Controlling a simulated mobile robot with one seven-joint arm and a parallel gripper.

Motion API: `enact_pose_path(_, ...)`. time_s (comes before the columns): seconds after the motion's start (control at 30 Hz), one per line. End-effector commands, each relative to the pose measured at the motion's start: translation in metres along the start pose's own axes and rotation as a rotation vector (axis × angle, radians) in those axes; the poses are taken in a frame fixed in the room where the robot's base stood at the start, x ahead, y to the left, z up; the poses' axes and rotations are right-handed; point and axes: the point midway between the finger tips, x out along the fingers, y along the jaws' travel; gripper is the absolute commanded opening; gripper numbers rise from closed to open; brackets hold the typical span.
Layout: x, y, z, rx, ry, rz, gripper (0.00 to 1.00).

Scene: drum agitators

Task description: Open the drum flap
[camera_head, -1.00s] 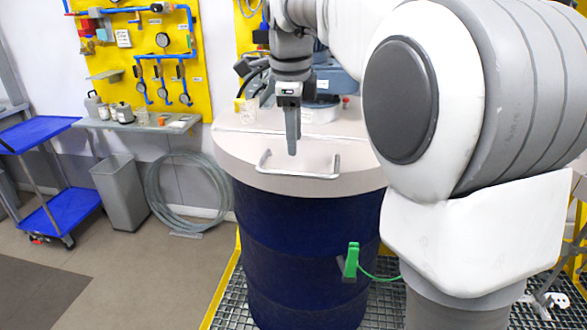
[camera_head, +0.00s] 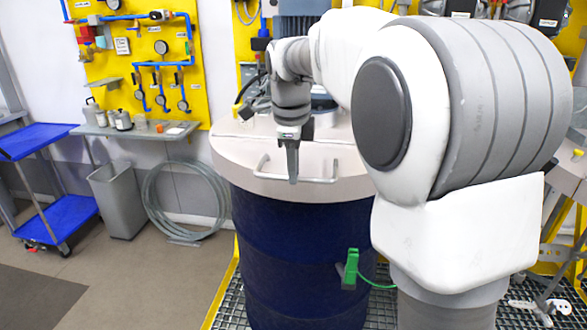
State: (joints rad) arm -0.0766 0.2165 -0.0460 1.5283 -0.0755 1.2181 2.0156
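The dark blue drum (camera_head: 290,250) stands upright in the middle. Its pale flat lid (camera_head: 235,150) looks closed, and the front part is the flap. A light metal bar handle (camera_head: 318,180) runs along the front edge of the flap. My gripper (camera_head: 293,181) points down with its fingertips at the middle of this handle. The fingers overlap into one dark shape, so I cannot tell whether they are open or shut, or whether they touch the bar.
A green clamp (camera_head: 350,268) with a green cable is beside the drum at the lower right. The drum stands on a yellow-edged grating (camera_head: 232,300). A grey bin (camera_head: 118,200), hose coil (camera_head: 185,200) and blue cart (camera_head: 45,185) are to the left. Floor between them is clear.

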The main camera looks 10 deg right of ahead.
Motion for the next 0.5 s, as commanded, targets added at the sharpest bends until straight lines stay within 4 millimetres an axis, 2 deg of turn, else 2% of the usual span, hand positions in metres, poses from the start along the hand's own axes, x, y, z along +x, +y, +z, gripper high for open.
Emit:
enact_pose_path(0.03, -0.0002, 0.0001, 0.0000, 0.000, 0.000, 0.000, 0.05)
enact_pose_path(0.07, -0.0002, 0.0001, 0.0000, 0.000, 0.000, 0.000, 0.00)
enact_pose_path(0.5, -0.0005, 0.0002, 0.0000, 0.000, 0.000, 0.000, 0.00)
